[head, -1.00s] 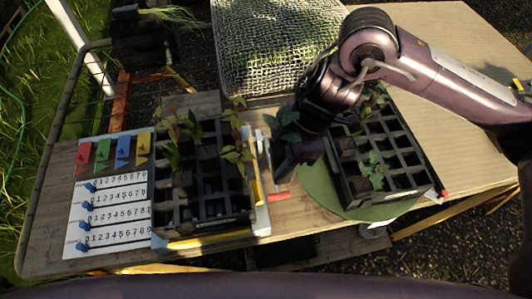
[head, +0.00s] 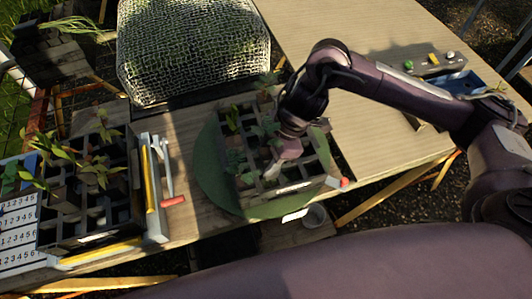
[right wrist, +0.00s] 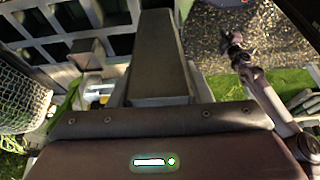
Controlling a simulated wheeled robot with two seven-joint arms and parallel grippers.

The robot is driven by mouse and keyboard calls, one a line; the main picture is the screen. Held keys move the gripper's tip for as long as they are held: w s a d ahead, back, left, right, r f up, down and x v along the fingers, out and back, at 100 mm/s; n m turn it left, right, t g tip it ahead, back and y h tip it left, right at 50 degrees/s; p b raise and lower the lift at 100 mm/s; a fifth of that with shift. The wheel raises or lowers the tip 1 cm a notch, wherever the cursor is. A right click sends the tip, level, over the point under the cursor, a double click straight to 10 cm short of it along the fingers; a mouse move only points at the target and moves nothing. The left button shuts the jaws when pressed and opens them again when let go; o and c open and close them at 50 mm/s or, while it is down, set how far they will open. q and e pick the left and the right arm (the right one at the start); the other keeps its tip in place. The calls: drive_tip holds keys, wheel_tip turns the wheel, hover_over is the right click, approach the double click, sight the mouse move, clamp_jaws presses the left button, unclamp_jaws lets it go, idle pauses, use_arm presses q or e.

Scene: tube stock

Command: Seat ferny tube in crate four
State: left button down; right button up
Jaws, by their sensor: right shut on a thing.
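My right gripper (head: 276,165) reaches down over the crate (head: 292,187) on the round green mat. It is shut on a seedling tube, mostly hidden by the gripper. Dark green leaves (head: 267,129) show just left of the gripper; they seem to belong to this tube. Whether its base is inside a cell cannot be seen. A lobed green plant (head: 241,166) stands at the left of the same crate. In the right wrist view a finger (right wrist: 158,62) fills the middle, with crate bars (right wrist: 58,48) beside it. No crate number is readable. My left gripper is out of view.
A second black crate (head: 90,232) with several leafy seedlings stands left, beside a numbered board (head: 18,228). A red-ended tool (head: 172,201) lies between the crates. A mesh-covered box (head: 190,50) stands behind. The table at right is largely clear.

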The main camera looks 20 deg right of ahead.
drive_tip(key=shift+a+f+b, duration=0.15)
drive_tip(key=shift+f+b, duration=0.2)
drive_tip(key=shift+f, duration=0.3)
drive_tip(key=shift+d+f+b, duration=0.2)
drive_tip(key=shift+f+b, duration=0.3)
drive_tip(key=shift+b, duration=0.25)
drive_tip(key=shift+a, duration=0.1)
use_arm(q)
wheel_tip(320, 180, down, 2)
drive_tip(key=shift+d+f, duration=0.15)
use_arm(e)
drive_tip(key=shift+f, duration=0.2)
use_arm(q)
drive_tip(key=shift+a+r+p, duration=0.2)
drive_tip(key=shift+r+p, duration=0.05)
drive_tip(key=shift+p, duration=0.05)
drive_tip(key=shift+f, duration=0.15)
use_arm(e)
drive_tip(key=shift+f, duration=0.25)
